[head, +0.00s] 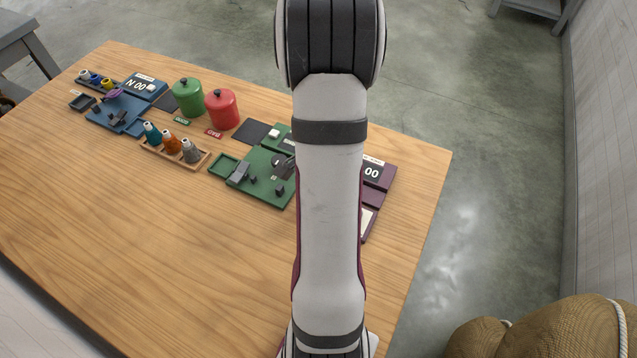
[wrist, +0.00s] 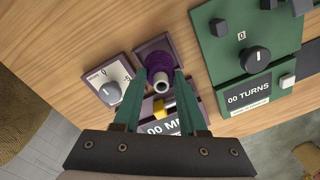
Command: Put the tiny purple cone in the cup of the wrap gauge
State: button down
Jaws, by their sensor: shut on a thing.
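The tiny purple cone (wrist: 158,64) is between the fingertips of my gripper (wrist: 160,80), which is shut on it, in the wrist view. The cone's pale hollow tip faces the camera. It overlaps a dark purple square holder (wrist: 144,50), the likely cup; whether it rests inside or hangs above it I cannot tell. The purple device with a "00 M…" display (wrist: 157,128), likely the wrap gauge, lies partly behind my fingers. In the head view that device (head: 379,187) is mostly hidden by my arm, and my gripper is hidden too.
A purple dial plate (wrist: 96,76) sits beside the holder. The green turns device (wrist: 218,58) stands close on the right. In the head view are a rack of cones (head: 172,150), green (head: 188,103) and red (head: 222,112) pots, and a blue device (head: 118,113). The front table is clear.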

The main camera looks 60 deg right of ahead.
jog(key=shift+f, duration=0.4)
jog(key=shift+f, duration=0.5)
dwell(0.7)
grip_release()
jog(key=shift+r, duration=3.8)
jog(key=w+a+r+n, duration=0.2)
jog(key=a+r+n, duration=0.1)
jog(key=a, duration=0.4)
jog(key=w+a+r+n+y, duration=0.1)
jog(key=a+r+n, duration=0.1)
jog(key=a+n, duration=0.35)
jog(key=w+a+r+n, duration=0.2)
jog(key=a+r, duration=0.1)
jog(key=a, duration=0.5)
jog(key=s+a+r+n, duration=0.1)
jog(key=s+a+n, duration=0.3)
jog(key=a, duration=0.2)
jog(key=s+a+n+y, duration=0.1)
jog(key=s+a+n, duration=0.3)
jog(key=a, duration=0.3)
jog(key=shift+r+g, duration=0.4)
